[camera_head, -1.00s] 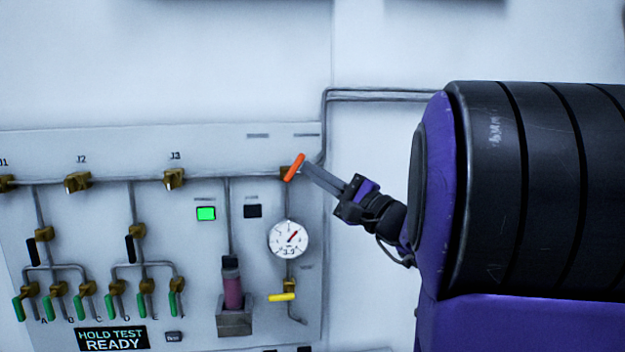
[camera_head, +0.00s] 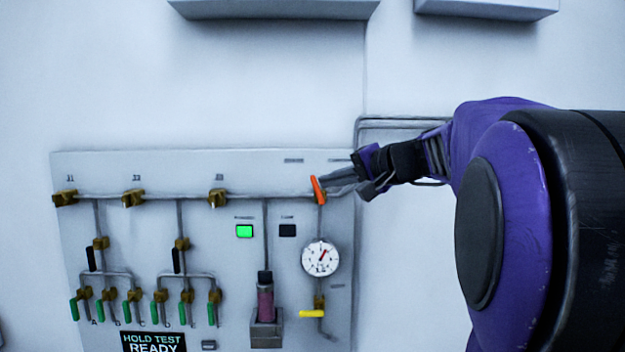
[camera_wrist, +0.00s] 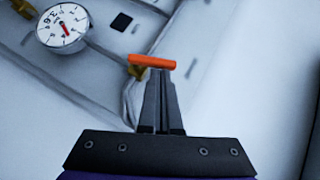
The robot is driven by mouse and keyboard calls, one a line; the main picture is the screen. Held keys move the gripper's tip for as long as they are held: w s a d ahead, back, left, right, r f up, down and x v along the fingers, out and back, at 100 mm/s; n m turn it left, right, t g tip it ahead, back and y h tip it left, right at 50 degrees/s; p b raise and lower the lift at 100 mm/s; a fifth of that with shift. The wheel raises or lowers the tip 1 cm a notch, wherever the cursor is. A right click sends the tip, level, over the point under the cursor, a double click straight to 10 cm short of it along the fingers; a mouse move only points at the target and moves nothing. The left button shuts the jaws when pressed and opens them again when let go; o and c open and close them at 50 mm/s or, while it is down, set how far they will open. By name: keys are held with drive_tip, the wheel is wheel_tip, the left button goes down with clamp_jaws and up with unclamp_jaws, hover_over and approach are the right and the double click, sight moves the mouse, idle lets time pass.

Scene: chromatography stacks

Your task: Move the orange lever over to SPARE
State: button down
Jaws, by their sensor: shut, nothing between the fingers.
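The orange lever (camera_head: 318,189) sits on a brass valve at the upper right of the panel, close to upright with its top leaning slightly left. In the wrist view the orange lever (camera_wrist: 152,61) lies across the picture just beyond my fingertips. My gripper (camera_head: 326,180) reaches in from the right, and its fingertips are at the lever's right side, touching or very near it. In the wrist view my gripper (camera_wrist: 158,78) has its fingers together with nothing between them.
A round gauge (camera_head: 320,258) hangs below the lever, with a yellow handle (camera_head: 312,314) under it. A lit green button (camera_head: 244,231) and a dark one (camera_head: 287,230) are to the left. A pipe (camera_head: 400,121) runs right behind my arm. Boxes (camera_head: 275,8) overhang above.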

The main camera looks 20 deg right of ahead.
drive_tip(key=shift+w+a+r+n+g+h+p, duration=0.1)
drive_tip(key=shift+w+a+n+g+h+p, duration=0.05)
drive_tip(key=shift+a+n+g+h, duration=0.25)
drive_tip(key=shift+w+a+r+n+g+h+p, duration=0.15)
drive_tip(key=shift+a+n+g+h, duration=0.15)
drive_tip(key=shift+a+n+h, duration=0.15)
drive_tip(key=shift+a, duration=0.1)
idle(0.5)
